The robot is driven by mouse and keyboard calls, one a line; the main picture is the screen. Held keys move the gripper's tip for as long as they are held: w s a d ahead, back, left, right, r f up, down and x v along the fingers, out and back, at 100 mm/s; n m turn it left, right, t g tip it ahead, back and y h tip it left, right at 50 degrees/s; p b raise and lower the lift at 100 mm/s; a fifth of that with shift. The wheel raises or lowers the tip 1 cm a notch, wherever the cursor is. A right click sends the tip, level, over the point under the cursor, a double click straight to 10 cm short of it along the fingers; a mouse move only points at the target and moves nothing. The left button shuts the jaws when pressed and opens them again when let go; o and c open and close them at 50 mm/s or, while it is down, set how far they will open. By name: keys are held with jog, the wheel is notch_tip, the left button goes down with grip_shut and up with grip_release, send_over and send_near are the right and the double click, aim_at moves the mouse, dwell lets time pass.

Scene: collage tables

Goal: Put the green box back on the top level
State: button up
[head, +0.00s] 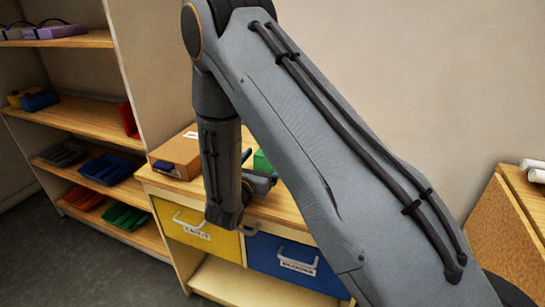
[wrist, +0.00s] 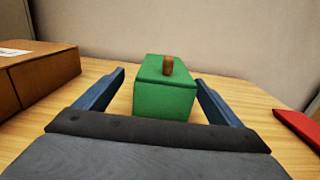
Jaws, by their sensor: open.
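The green box (wrist: 165,98) stands on a wooden tabletop, with a brown knob on its lid. In the head view only a small part of the green box (head: 263,163) shows, the rest hidden behind my arm. My gripper (wrist: 160,90) is open, its two blue fingers reaching along the left and right sides of the box, with gaps on both sides. In the head view my gripper is mostly hidden by my arm. A wooden shelf unit (head: 75,110) with several levels stands at the left; its highest visible level (head: 60,41) holds a purple item.
A brown cardboard box (wrist: 35,72) sits left of my gripper, and a red object (wrist: 298,127) lies to the right. The cabinet has a yellow drawer (head: 195,232) and a blue drawer (head: 290,263). Shelf levels hold coloured trays (head: 106,169).

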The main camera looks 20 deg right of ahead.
jog(key=p+x, duration=0.1)
jog(key=x, duration=0.2)
jog(key=p+x, duration=0.1)
jog(key=x, duration=0.2)
jog(key=shift+s+d, duration=0.2)
jog(key=shift+d, duration=0.2)
jog(key=shift+w+d+p, duration=0.25)
jog(key=shift+w+p, duration=0.05)
jog(key=shift+w, duration=0.15)
jog(key=c, duration=1.3)
